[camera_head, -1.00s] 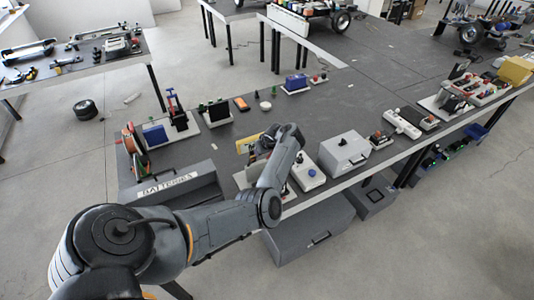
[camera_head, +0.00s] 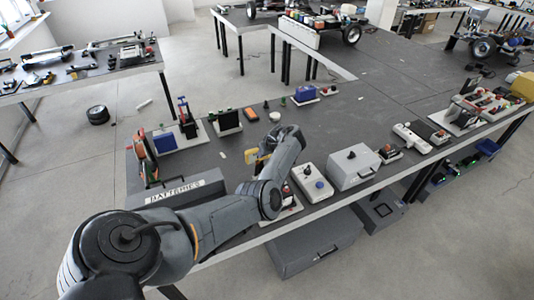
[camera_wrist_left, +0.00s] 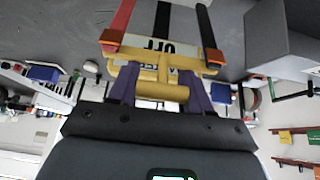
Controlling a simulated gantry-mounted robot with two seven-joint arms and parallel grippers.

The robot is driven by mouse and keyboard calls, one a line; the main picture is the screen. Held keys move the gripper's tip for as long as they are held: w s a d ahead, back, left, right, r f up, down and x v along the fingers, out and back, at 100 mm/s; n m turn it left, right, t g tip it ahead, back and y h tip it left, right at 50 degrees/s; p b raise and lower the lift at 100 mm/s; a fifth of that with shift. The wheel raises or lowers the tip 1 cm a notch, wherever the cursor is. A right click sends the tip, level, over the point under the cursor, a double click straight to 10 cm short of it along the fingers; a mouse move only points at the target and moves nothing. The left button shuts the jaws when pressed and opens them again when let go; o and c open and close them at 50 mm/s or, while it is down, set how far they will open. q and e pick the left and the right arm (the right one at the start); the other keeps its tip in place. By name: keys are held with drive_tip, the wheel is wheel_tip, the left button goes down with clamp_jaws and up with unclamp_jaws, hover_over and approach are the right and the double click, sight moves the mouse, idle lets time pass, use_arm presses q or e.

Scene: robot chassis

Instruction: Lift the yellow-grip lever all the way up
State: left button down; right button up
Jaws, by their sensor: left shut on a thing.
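The yellow grip (camera_wrist_left: 160,89) of the lever is a crossbar inside a yellow frame with red and dark arms, low in the left wrist view. My left gripper (camera_wrist_left: 158,92) is shut on this grip, with a purple-grey finger on each side. A plate (camera_wrist_left: 160,46) with the upside-down letters "OFF" shows behind the frame. In the head view my left gripper (camera_head: 262,153) is over the near part of the bench, with a bit of yellow (camera_head: 251,158) beside it. The arm hides most of the lever there. My right gripper is not in view.
A grey box labelled "BATTERIES" (camera_head: 180,190) is left of the arm. Small devices line the far edge. The bench middle (camera_head: 345,115) is clear.

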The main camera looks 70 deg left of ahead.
use_arm(q)
drive_tip(key=shift+f, duration=0.2)
drive_tip(key=c, duration=0.8)
unclamp_jaws()
drive_tip(key=shift+c, duration=0.2)
drive_tip(key=shift+d, duration=0.1)
drive_tip(key=shift+r, duration=0.1)
drive_tip(key=p+v, duration=0.1)
drive_tip(key=v, duration=0.9)
drive_tip(key=shift+d+r, duration=0.25)
